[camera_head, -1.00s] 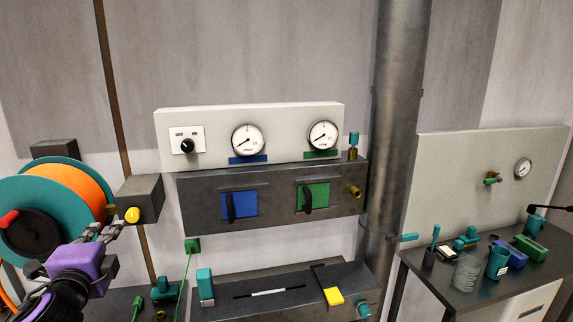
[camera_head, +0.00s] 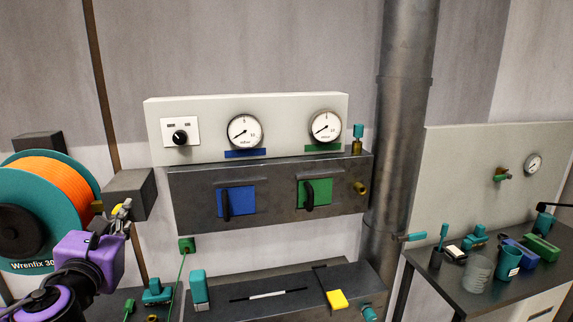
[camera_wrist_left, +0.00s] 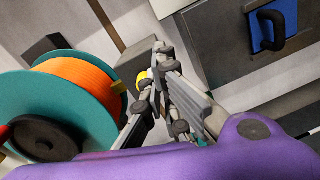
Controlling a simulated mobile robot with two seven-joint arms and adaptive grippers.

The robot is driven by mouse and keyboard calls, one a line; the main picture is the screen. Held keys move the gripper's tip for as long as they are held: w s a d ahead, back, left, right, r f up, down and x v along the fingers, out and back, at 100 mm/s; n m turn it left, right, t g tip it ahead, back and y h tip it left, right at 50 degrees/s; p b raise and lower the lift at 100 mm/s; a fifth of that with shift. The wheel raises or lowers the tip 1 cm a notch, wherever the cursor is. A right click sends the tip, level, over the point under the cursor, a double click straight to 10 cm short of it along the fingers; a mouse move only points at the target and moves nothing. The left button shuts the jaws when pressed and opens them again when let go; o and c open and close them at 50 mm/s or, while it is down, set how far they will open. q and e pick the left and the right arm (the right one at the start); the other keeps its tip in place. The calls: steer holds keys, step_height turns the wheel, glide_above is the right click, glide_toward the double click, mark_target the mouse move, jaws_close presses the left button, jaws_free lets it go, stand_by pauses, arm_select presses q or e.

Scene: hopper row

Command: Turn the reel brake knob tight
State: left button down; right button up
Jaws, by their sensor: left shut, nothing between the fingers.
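The reel (camera_head: 55,180) has teal flanges and orange hose wound on it; it stands at the left and also shows in the left wrist view (camera_wrist_left: 80,85). Right of it is a dark box (camera_head: 130,190) carrying a round yellow knob (camera_wrist_left: 143,80). My left gripper (camera_head: 122,208) is at the knob and hides most of it in the head view. In the left wrist view the fingers (camera_wrist_left: 160,62) are shut, empty, and in front of or beside the knob. I cannot tell whether they touch it. My right gripper is not in view.
A panel (camera_head: 250,165) with two gauges and blue and green handled plates is right of the box. A dark bench (camera_head: 240,275) lies below. A tall pipe (camera_head: 402,130) and a cluttered side table (camera_head: 450,275) stand farther right.

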arm_select(q)
steer(key=w+a+m, duration=0.1)
steer(key=m, duration=0.1)
steer(key=w+a+m+y+b, duration=0.1)
steer(key=w+m, duration=0.1)
steer(key=m, duration=0.1)
steer(key=w+a+m+b, duration=0.1)
steer(key=w+m, duration=0.1)
steer(key=m, duration=0.1)
steer(key=shift+f+y, duration=0.25)
steer(key=shift+y, duration=0.05)
steer(key=shift+r, duration=0.2)
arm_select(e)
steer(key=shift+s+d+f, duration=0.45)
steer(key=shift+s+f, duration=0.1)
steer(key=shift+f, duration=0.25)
arm_select(q)
steer(key=shift+a+r, duration=0.1)
steer(key=shift+a, duration=0.15)
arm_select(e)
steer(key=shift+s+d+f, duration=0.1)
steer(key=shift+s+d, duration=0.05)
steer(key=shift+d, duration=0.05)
arm_select(q)
steer(key=shift+f, duration=0.2)
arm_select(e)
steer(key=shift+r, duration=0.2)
